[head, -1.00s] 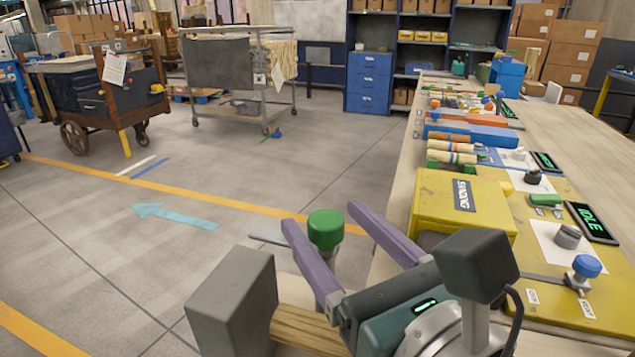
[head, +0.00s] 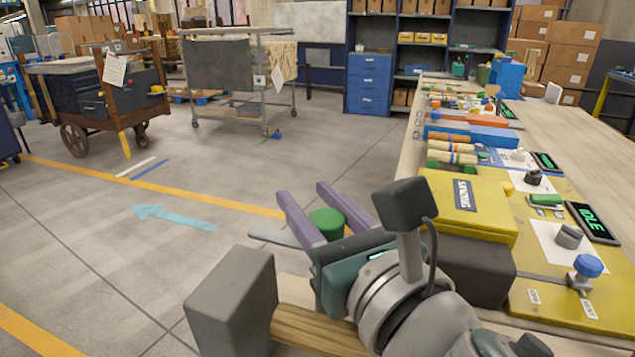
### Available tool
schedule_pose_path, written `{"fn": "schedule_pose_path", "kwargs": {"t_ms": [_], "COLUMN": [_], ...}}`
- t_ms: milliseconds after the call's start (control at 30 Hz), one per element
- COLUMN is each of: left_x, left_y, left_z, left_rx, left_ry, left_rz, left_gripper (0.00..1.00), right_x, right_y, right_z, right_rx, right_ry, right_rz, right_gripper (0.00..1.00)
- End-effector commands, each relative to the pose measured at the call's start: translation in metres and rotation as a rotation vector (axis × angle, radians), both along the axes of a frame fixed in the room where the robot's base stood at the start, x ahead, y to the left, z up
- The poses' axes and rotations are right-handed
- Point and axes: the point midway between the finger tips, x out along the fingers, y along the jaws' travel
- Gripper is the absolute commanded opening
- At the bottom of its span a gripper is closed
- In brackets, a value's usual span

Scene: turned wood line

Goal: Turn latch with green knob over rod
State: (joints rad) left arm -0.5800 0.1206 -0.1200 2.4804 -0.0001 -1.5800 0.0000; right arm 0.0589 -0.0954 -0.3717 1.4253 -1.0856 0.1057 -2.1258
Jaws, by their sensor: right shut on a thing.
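The green knob (head: 327,223) stands between the two purple fingers of my right gripper (head: 322,211), which is shut on it. A flat grey metal bar (head: 270,237), likely part of the latch, sticks out to the left beside the knob. The rest of the latch is hidden behind my gripper. The wooden rod (head: 308,327) lies below, its left end at a grey block (head: 232,302). My right gripper and wrist cover the rod's right part, so I cannot tell whether the latch lies over it. My left gripper is not in view.
A dark block (head: 470,268) stands right of my wrist, against the yellow SANDING box (head: 466,206). The yellow panel (head: 560,305) carries a blue knob (head: 588,266) and an IDLE display (head: 592,222). Open floor (head: 120,270) lies to the left.

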Motion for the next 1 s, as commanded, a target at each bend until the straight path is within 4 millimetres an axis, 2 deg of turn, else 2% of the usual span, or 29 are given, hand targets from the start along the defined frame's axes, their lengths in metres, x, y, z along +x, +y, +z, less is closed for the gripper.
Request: {"fn": "schedule_pose_path", "kwargs": {"t_ms": [33, 300, 1000], "left_x": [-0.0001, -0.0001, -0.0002], "left_y": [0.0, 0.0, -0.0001], "left_z": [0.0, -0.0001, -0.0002], "left_rx": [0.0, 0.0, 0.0], "left_ry": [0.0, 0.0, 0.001], "left_rz": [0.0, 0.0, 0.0], "left_gripper": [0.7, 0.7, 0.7], "right_x": [-0.0001, -0.0002, -0.0001], "right_y": [0.0, -0.0001, 0.0], "right_z": [-0.0001, -0.0001, -0.0001], "right_rx": [0.0, 0.0, 0.0], "right_ry": [0.0, 0.0, 0.0], "right_rz": [0.0, 0.0, 0.0], "right_gripper": [0.29, 0.0, 0.0]}}
